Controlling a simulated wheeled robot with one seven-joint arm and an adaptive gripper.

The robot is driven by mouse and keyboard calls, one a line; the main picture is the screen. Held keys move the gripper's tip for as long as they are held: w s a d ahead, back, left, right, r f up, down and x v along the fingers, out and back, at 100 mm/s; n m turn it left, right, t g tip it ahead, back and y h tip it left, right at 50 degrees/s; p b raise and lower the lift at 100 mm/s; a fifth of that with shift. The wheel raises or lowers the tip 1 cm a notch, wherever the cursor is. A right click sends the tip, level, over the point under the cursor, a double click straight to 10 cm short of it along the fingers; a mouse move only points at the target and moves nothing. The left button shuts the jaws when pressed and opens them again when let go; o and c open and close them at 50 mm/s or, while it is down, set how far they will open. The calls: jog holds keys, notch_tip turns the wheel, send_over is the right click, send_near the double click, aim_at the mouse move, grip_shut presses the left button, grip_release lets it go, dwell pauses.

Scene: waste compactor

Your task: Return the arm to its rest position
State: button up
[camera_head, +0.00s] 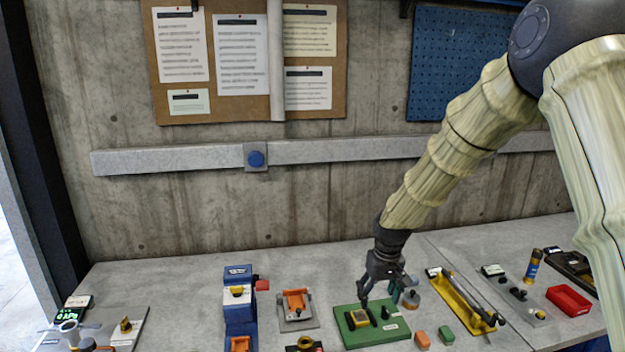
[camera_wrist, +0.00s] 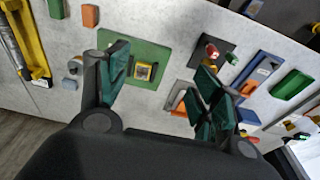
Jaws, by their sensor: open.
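My arm reaches down from the upper right in the head view. My gripper (camera_head: 377,292) hangs over the workbench (camera_head: 185,290), above the back of a green board (camera_head: 350,337). In the wrist view its two dark green fingers are spread wide with nothing between them, and the gripper (camera_wrist: 162,72) is open and empty. The green board (camera_wrist: 122,47) with a yellow block (camera_wrist: 145,71) lies below, between the fingers. In the head view the yellow block (camera_head: 359,320) sits on the board, clear of the fingers as far as I can tell.
A blue fixture (camera_head: 239,305) and an orange part on a grey plate (camera_head: 297,305) stand left of the board. A yellow tray (camera_head: 460,302), a red bin (camera_head: 568,300) and a small bottle (camera_head: 533,265) are to the right. The concrete wall (camera_head: 200,215) rises behind the bench.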

jog(key=s+f+b, duration=0.2)
jog(key=s+f, duration=0.4)
jog(key=f, duration=0.4)
jog(key=s+f+m+g+b, duration=0.1)
jog(key=s+f+b, duration=0.1)
jog(key=s+f, duration=0.6)
jog(key=s+f+b, duration=0.2)
jog(key=s+f, duration=0.2)
jog(key=f, duration=0.8)
jog(key=s+d+f+b, duration=0.2)
jog(key=s+f, duration=0.3)
jog(key=s, duration=0.4)
jog(key=s+d+f+m+b, duration=0.1)
jog(key=s+d+f+b, duration=0.1)
jog(key=s+f, duration=0.4)
jog(key=s+d+f+b, duration=0.1)
jog(key=s+f+b, duration=0.2)
jog(key=s, duration=1.1)
notch_tip(320, 180, down, 3)
jog(key=shift+s+d+f+m+g, duration=0.1)
jog(key=shift+s+d+m+g, duration=0.05)
jog(key=shift+d+m+g, duration=0.2)
jog(key=shift+c, duration=0.2)
